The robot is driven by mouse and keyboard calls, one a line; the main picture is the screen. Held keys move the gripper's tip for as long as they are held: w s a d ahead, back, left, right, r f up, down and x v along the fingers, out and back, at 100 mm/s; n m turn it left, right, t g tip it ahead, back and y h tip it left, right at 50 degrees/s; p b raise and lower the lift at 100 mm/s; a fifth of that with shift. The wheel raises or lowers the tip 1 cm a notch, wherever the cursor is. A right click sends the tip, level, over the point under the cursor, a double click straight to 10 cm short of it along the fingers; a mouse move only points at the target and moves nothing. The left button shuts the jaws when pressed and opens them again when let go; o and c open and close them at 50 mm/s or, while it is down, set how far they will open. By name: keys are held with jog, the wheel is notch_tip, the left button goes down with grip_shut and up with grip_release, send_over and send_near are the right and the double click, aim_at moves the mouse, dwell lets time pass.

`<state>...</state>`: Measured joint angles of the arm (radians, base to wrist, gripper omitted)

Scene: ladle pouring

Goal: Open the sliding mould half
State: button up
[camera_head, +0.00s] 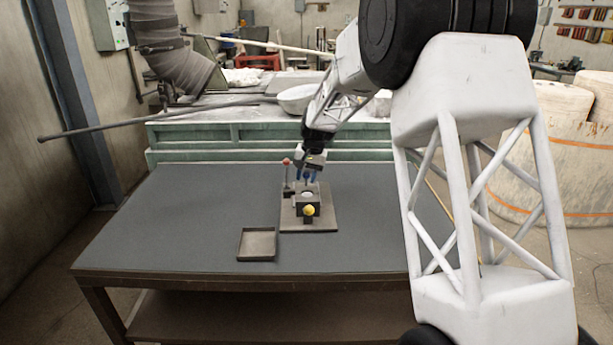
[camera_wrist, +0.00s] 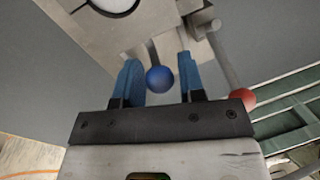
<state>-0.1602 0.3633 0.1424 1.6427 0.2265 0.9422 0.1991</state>
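The grey mould (camera_head: 317,199) stands on a flat base plate (camera_head: 322,222) on the table, with a yellow ball knob (camera_head: 309,210) on its near side. In the wrist view the mould block (camera_wrist: 165,22) fills the top, with a pale round opening at its upper left. A blue ball knob (camera_wrist: 159,79) on a short stem sticks out from the mould's far side. My gripper (camera_head: 309,180) is at that far side. In the wrist view, its blue fingers (camera_wrist: 158,62) are open on either side of the blue knob, with gaps visible.
A lever with a red ball (camera_head: 286,161) stands left of the mould; its red end (camera_wrist: 242,98) is close to my right finger in the wrist view. A shallow tray (camera_head: 257,243) lies front left. The table's left side is clear. A green bench (camera_head: 215,145) stands behind.

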jog(key=shift+c, duration=0.2)
grip_shut()
jog(key=shift+w+a, duration=0.1)
jog(key=shift+w, duration=4.05)
jog(key=shift+o, duration=0.2)
grip_release()
jog(key=shift+r, duration=0.15)
notch_tip(320, 180, up, 7)
jog(key=d, duration=0.1)
jog(key=shift+s+d+r, duration=0.15)
jog(key=shift+d+r, duration=0.05)
